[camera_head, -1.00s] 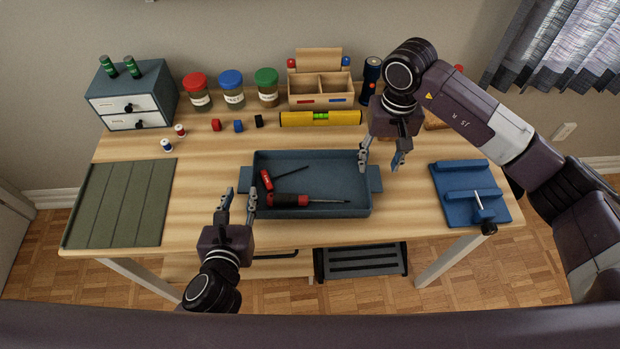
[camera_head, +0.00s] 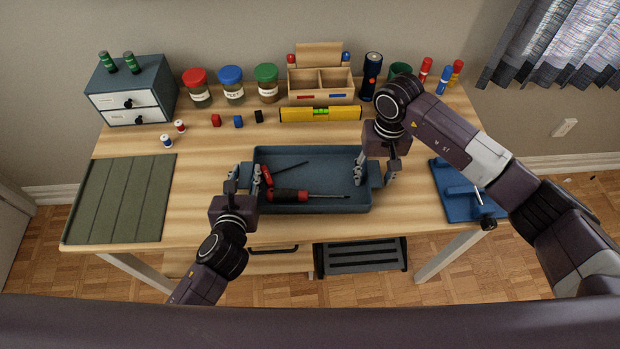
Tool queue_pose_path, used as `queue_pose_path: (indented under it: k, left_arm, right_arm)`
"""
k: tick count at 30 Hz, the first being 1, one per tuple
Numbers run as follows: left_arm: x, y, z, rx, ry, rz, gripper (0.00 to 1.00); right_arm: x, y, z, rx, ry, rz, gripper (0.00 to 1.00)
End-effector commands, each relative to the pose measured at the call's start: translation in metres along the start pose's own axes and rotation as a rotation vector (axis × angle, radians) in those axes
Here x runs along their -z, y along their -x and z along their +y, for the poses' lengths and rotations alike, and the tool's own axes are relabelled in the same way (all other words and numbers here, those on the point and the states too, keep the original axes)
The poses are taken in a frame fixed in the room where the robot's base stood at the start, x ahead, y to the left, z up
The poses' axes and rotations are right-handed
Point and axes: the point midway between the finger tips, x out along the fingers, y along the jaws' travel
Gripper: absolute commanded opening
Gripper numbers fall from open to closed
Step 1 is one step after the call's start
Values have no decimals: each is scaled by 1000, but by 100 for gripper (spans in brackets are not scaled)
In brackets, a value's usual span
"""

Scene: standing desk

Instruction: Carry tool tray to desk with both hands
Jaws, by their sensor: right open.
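The dark blue-grey tool tray (camera_head: 320,208) rests on the wooden desk near its front edge. A red-handled screwdriver (camera_head: 300,194) and a red and black L-shaped tool (camera_head: 268,176) lie in it. My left gripper (camera_head: 245,178) is at the tray's left handle, with its fingers on either side of it. The fingers look apart, and any contact with the handle is unclear. My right gripper (camera_head: 374,172) is open at the right handle, one finger over the tray's inside and one beyond the handle.
A drawer box (camera_head: 133,92), jars, a wooden organiser (camera_head: 320,85) and a yellow level (camera_head: 320,114) line the back.

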Motion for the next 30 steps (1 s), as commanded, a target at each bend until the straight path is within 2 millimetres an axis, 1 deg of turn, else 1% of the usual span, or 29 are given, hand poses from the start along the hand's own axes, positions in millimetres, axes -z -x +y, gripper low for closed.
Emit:
queue_pose_path:
  k: [5, 6, 13, 14, 18, 30]
  left_arm:
    - [0, 0, 0, 0, 0, 0, 29]
    - [0, 0, 0, 0, 0, 0, 27]
    - [0, 0, 0, 0, 0, 0, 1]
    - [0, 0, 0, 0, 0, 0, 0]
    - [0, 0, 0, 0, 0, 0, 0]
    - [-3, 1, 0, 0, -1, -1, 0]
  right_arm:
    - [0, 0, 0, 0, 0, 0, 45]
    - [0, 0, 0, 0, 0, 0, 43]
    - [0, 0, 0, 0, 0, 0, 17]
    - [0, 0, 0, 0, 0, 0, 14]
    - [0, 0, 0, 0, -1, 0, 0]
    - [0, 3, 1, -1, -1, 1, 0]
